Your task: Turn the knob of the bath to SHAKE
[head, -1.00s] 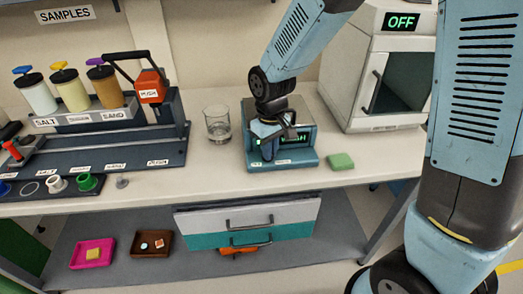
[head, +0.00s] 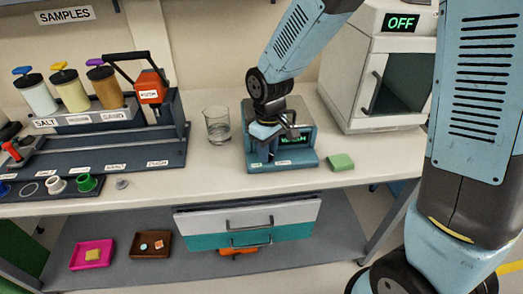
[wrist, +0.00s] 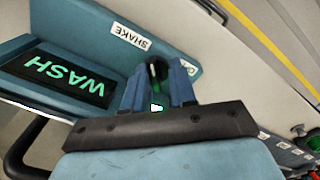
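The bath (head: 251,150) is a teal box on the bench, with a lit display (wrist: 55,80) that reads WASH in the wrist view. A SHAKE label (wrist: 130,36) is on its panel, just beyond my fingers in the wrist view. My gripper (head: 285,133) is down at the front of the bath, beside the display. In the wrist view my gripper (wrist: 158,85) has its two blue fingers close together on either side of the dark knob (wrist: 156,72). The knob is mostly hidden by the fingers, and its pointer cannot be read.
A glass beaker (head: 217,125) stands left of the bath, and a green sponge (head: 340,162) lies at its right front. A white oven (head: 357,62) showing OFF is behind right. A sample rack (head: 100,148) fills the left bench. Drawers (head: 285,213) hang below.

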